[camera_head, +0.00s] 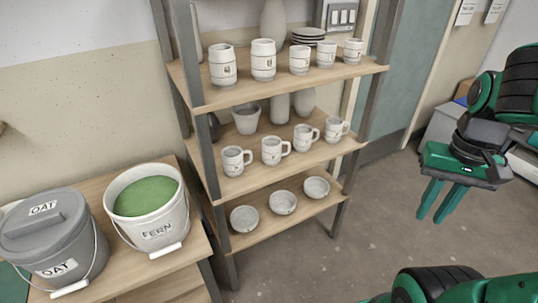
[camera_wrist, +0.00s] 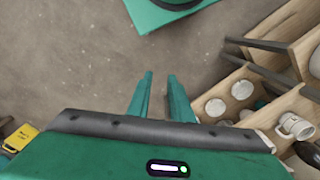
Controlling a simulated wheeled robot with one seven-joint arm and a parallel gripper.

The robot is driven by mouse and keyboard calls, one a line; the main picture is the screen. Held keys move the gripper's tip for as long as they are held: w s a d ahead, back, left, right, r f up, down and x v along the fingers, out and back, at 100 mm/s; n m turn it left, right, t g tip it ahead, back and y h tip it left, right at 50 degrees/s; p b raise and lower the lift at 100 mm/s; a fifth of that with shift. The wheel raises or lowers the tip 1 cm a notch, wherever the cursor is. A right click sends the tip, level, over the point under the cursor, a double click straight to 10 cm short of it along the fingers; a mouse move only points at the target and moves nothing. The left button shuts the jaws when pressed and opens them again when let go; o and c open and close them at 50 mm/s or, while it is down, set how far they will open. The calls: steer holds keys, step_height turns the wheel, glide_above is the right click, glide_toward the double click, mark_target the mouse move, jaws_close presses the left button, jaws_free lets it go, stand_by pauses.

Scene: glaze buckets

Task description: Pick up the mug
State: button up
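Several pale speckled mugs with handles stand upright in a row on the middle shelf in the head view: a left one (camera_head: 233,161), two in the middle (camera_head: 272,151) (camera_head: 303,138) and a right one (camera_head: 334,129). The frames do not show which mug is meant. A mug (camera_wrist: 295,126) also shows at the right edge of the wrist view. My gripper (camera_head: 430,218) hangs right of the shelf over the floor, well apart from the mugs. In the wrist view its fingers (camera_wrist: 160,76) are parted with nothing between them.
The shelf's dark posts (camera_head: 207,150) flank the mugs. Handleless cups (camera_head: 263,60) stand above and bowls (camera_head: 283,202) below. A green-filled bucket (camera_head: 148,195) and a lidded grey bucket (camera_head: 50,230) stand at left. The floor (camera_head: 370,230) between shelf and gripper is clear.

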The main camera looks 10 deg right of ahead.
steer(key=n+t+y, duration=0.3)
steer(key=n+t, duration=0.6)
steer(key=t, duration=0.4)
glide_toward(288, 151)
steer(key=x, duration=0.7)
steer(key=r+x, duration=0.1)
steer(key=x, duration=0.2)
steer(key=shift+w+d+f, duration=0.1)
steer(key=shift+w+d, duration=0.05)
steer(key=shift+w, duration=0.25)
jaws_close()
